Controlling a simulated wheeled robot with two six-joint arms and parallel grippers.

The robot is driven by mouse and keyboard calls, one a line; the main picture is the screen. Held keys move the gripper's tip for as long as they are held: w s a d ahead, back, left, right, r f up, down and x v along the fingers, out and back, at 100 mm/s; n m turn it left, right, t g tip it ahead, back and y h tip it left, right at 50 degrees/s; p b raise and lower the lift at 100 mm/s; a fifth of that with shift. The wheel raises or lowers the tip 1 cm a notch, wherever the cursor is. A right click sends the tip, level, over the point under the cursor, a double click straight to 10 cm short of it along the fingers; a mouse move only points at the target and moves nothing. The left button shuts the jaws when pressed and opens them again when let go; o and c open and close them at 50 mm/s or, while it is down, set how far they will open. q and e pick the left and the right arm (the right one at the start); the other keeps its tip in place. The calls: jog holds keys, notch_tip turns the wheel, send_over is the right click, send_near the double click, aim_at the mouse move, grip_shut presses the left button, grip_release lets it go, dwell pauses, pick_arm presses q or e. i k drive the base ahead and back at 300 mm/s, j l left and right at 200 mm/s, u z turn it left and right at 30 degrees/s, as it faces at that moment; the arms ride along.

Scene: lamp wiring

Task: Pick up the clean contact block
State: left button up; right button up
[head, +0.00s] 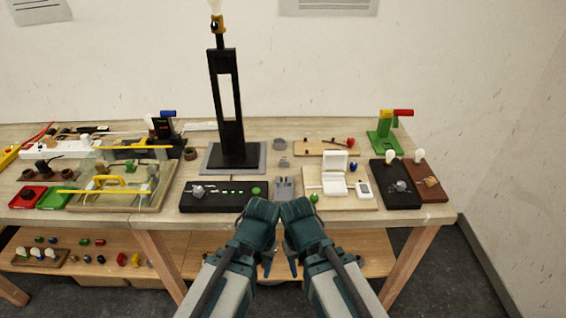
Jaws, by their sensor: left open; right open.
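I cannot tell for certain which part is the clean contact block. A small grey block with upright prongs (284,186) stands near the front of the table, just beyond my grippers. Two small grey parts lie behind it: one in the middle (284,162) and one farther back (280,143). My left gripper (267,266) and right gripper (292,266) are close together in front of the table's front edge. Both are open, with nothing visible in them, and apart from the grey parts. My wrists hide some of the table edge.
A tall black lamp stand (212,95) rises behind a black strip board (222,207). A white open box (334,162) is on a wooden board at right. Black (380,172) and brown boards lie farther right. A clear-walled tray (80,199) stands left. A lower shelf (190,258) holds small parts.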

aim_at(283, 160)
jog(key=z, duration=1.65)
jog(key=k+j, duration=0.5)
jog(key=k, duration=0.2)
jog(key=i+j, duration=0.15)
jog(key=j, duration=0.15)
jog(key=i+j, duration=0.15)
jog(key=j, duration=0.15)
